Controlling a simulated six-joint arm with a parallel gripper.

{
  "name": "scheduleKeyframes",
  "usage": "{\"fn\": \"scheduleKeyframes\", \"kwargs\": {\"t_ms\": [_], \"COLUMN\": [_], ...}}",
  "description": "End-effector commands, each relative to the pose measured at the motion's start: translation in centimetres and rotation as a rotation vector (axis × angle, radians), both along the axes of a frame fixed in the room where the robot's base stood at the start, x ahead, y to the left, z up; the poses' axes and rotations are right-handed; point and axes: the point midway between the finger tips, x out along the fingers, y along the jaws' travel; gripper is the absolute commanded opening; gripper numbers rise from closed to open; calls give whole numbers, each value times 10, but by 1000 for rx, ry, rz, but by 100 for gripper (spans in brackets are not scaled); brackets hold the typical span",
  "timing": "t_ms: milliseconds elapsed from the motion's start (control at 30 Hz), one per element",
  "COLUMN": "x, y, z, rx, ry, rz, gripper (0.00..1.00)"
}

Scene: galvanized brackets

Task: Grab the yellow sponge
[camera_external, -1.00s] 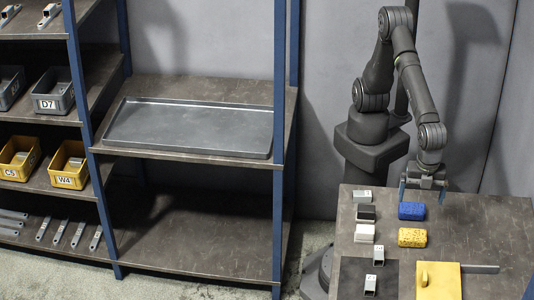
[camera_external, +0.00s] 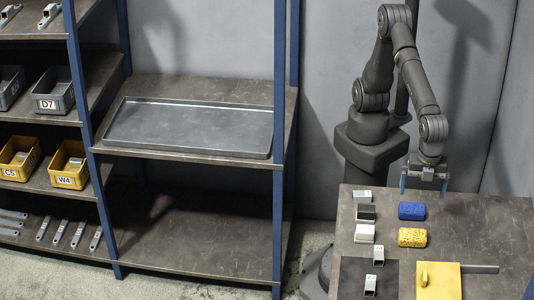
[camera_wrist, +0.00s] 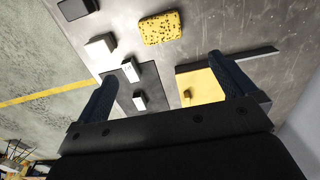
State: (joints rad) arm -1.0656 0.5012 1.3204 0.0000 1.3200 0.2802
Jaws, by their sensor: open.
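The yellow sponge (camera_external: 412,237) lies flat on the table, just in front of a blue sponge (camera_external: 411,211). In the wrist view the yellow sponge (camera_wrist: 161,27) shows dark speckles and lies beyond the fingertips, near the top of the picture. My gripper (camera_external: 424,190) is open and empty above the back part of the table, behind the blue sponge and apart from both sponges. Its two blue fingers point down. In the wrist view my gripper (camera_wrist: 160,75) has its fingers wide apart with nothing between them.
Several small white and dark blocks (camera_external: 364,233) stand left of the sponges. A yellow board (camera_external: 445,285) with a knob and a grey strip lies in front, beside a dark mat (camera_external: 350,275). A shelf with an empty metal tray (camera_external: 190,149) stands at left. The table's right side is clear.

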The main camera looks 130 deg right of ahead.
Motion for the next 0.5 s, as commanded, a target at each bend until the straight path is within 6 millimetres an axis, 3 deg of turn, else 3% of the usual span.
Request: {"fn": "scheduleKeyframes", "kwargs": {"t_ms": [167, 367, 500], "x": [0, 4, 4], "y": [0, 2, 1], "z": [-2, -17, -40], "rx": [-1, -1, -4], "ry": [1, 1, 2], "rz": [0, 1, 0], "gripper": [100, 100, 100]}}
